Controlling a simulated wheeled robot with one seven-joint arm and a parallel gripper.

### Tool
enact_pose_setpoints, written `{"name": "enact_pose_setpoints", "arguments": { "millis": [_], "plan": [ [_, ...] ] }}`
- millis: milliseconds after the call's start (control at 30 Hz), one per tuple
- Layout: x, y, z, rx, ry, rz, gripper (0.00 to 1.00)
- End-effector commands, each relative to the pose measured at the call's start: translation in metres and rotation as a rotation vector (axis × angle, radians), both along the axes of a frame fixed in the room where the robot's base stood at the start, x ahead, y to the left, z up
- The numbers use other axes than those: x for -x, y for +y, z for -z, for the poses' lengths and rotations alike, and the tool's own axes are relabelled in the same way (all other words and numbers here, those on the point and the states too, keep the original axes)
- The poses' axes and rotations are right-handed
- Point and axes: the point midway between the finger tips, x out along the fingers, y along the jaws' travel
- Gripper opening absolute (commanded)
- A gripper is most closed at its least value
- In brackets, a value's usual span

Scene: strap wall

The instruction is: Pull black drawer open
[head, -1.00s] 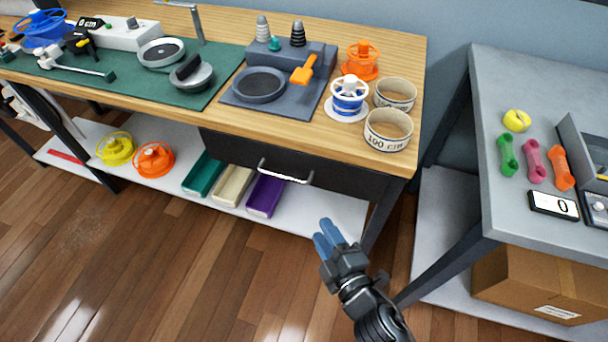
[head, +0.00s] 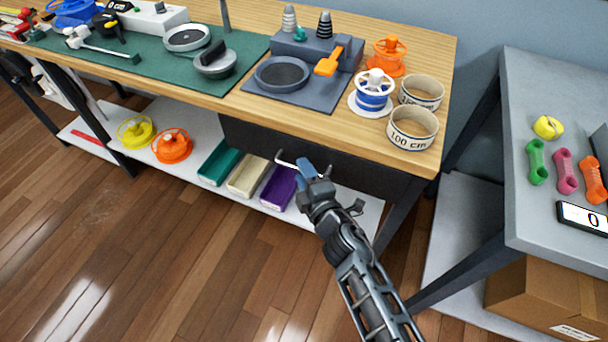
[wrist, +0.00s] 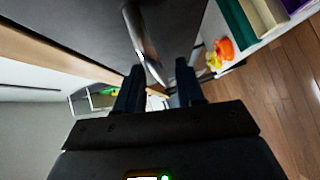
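The black drawer (head: 251,137) hangs under the right end of the wooden bench top, and its front looks flush and shut. Its silver bar handle (head: 286,161) is partly hidden behind my gripper (head: 307,169). In the wrist view, the dark drawer front (wrist: 75,22) fills the upper left. The handle (wrist: 146,45) runs down to the gap between the two fingertips of my gripper (wrist: 160,75). The fingers are apart with a gap between them, and I see no clear contact with the bar.
Below the drawer, a shelf holds teal (head: 219,166), cream (head: 247,176) and purple (head: 279,188) bins. Rolled bands (head: 412,128) and a spool (head: 374,91) stand above on the bench. A grey table (head: 530,215) is at right. The floor in front is clear.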

Motion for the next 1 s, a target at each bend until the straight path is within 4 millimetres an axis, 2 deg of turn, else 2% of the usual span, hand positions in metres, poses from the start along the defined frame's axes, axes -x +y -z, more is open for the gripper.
{"name": "enact_pose_setpoints", "arguments": {
  "millis": [300,700,1000],
  "plan": [
    [-0.0032,0.0014,-0.0002,-0.001,0.0,0.0,0.38],
    [-0.003,0.0012,0.0,-0.001,0.0,0.001,0.01],
    [-0.0028,0.0012,0.0003,-0.001,0.0,0.001,0.0]
  ]
}}
